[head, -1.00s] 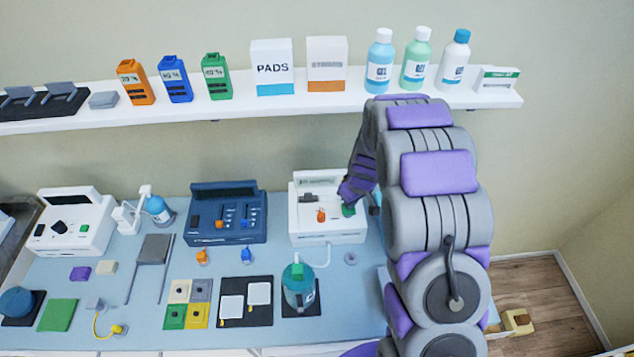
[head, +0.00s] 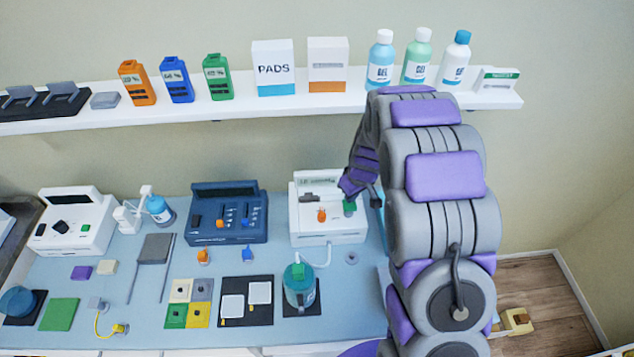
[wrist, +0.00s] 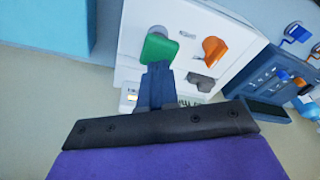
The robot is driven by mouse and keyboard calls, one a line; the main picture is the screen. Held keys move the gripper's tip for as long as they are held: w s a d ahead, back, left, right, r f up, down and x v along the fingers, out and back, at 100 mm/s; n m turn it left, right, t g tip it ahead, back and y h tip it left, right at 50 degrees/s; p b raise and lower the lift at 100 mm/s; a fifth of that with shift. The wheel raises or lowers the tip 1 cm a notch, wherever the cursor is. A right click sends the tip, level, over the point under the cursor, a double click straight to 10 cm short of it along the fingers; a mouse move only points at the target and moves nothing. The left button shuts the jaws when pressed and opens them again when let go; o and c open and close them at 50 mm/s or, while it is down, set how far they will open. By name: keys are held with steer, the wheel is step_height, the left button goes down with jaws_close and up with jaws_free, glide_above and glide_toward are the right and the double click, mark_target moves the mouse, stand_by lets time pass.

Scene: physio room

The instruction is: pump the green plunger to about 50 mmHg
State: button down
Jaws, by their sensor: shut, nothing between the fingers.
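The green plunger (head: 349,207) stands on the right part of the white device (head: 328,238) on the bench. It also shows in the wrist view (wrist: 158,48), just beyond my fingertips. My gripper (wrist: 158,72) is shut and empty, its fingertips right at the green plunger; I cannot tell whether they touch. An orange knob (head: 321,214) sits to the left of the plunger on the same device. A small display is on the device's raised back part, but I cannot read a pressure on it.
A navy device (head: 227,238) stands to the left. A teal-lidded jar (head: 299,290) stands in front, near a white hose. A shelf (head: 330,104) with boxes and bottles runs above the bench, close behind my raised arm.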

steer(key=shift+f+b, duration=0.95)
steer(key=shift+f, duration=1.25)
steer(key=shift+r, duration=0.2)
steer(key=shift+r+p, duration=0.4)
steer(key=shift+r, duration=1.6)
steer(key=shift+f, duration=0.15)
